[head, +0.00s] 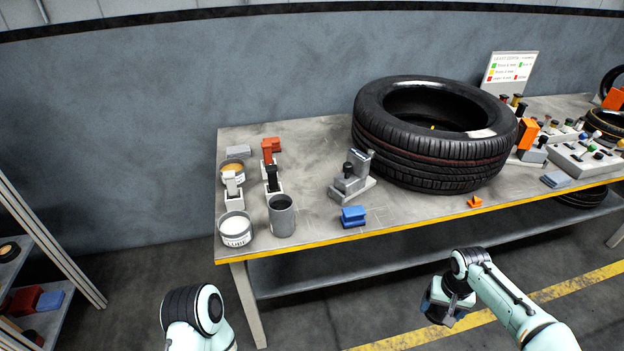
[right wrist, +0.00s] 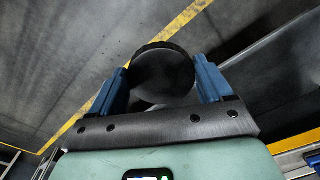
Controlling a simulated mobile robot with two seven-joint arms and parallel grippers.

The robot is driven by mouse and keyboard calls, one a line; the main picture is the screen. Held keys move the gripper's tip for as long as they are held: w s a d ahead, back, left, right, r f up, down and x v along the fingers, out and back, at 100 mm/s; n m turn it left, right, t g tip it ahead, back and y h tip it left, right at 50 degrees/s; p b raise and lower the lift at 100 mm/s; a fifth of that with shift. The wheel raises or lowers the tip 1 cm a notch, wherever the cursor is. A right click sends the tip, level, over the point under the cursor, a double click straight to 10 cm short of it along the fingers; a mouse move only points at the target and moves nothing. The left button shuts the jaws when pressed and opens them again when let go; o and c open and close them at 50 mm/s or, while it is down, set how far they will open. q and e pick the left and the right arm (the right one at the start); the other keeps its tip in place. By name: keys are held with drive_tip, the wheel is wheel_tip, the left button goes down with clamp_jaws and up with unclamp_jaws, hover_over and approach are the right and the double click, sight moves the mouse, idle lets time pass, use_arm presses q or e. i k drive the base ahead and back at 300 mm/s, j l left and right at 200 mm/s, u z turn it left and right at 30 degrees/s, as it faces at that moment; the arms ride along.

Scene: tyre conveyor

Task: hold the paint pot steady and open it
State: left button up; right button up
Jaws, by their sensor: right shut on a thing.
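My right gripper (head: 447,306) is off the table's front edge, over the floor. In the right wrist view its two blue fingers (right wrist: 163,85) are shut on a dark round thing (right wrist: 163,72) with a flat top. I cannot tell whether this is a paint pot or its lid. On the table's left end stand a pot with a white top and a printed label (head: 235,230) and a pot with an orange-brown top (head: 232,168). I cannot tell whether these tops are paint or lids. My left gripper is out of view; only part of that arm shows.
A grey cup (head: 282,216), brushes in holders (head: 268,178), a grey fixture (head: 350,180) and a blue block (head: 353,216) are on the table (head: 310,150). A large tyre (head: 430,150) lies right of centre. The table's front middle has some bare room.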

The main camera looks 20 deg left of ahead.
sight(280, 205)
drive_tip(key=k+j+u, duration=0.15)
drive_tip(key=k, duration=0.7)
drive_tip(key=k+u, duration=0.1)
drive_tip(key=u, duration=1.3)
drive_tip(key=i+l+u, duration=0.15)
drive_tip(key=u, duration=0.2)
drive_tip(key=i+l+u, duration=0.2)
drive_tip(key=u, duration=0.2)
drive_tip(key=i+l, duration=0.25)
drive_tip(key=l, duration=0.2)
drive_tip(key=i+l, duration=0.3)
drive_tip(key=l, duration=0.15)
